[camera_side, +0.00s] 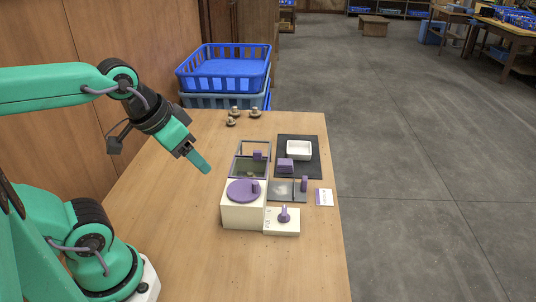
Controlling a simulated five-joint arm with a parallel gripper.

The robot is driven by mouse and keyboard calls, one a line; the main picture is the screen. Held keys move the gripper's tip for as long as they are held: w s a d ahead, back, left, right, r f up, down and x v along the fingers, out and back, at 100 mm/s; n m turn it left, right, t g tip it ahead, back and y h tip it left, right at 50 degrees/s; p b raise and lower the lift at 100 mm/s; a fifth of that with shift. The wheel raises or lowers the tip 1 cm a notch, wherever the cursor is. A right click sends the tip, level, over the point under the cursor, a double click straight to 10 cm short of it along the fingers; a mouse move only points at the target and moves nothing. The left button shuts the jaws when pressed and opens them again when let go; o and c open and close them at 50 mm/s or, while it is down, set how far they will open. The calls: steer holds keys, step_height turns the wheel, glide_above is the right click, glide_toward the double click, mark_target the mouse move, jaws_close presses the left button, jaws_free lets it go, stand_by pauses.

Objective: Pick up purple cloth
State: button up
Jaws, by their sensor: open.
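A small folded-looking purple piece (286,165), which may be the purple cloth, lies at the left of the dark mat (313,170); it is too small to tell its material. My gripper (204,167) is open and empty, above the table to the left of the purple pieces and apart from them. Only one finger shows clearly. Other purple parts are a round lid (238,189) on a cream box (242,213), a knob (284,213) on a low white block (282,228), and small upright pieces (257,155) and (304,183).
A white tray (299,157) sits on the dark mat. A framed clear box (240,165) stands behind the cream box. Several mushrooms (255,114) stand at the table's back. Blue crates (224,80) are stacked beyond.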

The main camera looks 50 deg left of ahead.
steer(key=shift+w+r, duration=0.1)
steer(key=m+g, duration=0.6)
steer(key=m, duration=0.3)
glide_above(285, 161)
steer(key=f, duration=1.5)
steer(key=shift+s+f, duration=0.15)
steer(key=shift+s, duration=0.05)
steer(key=shift+w+f, duration=0.15)
steer(key=shift+f, duration=3.7)
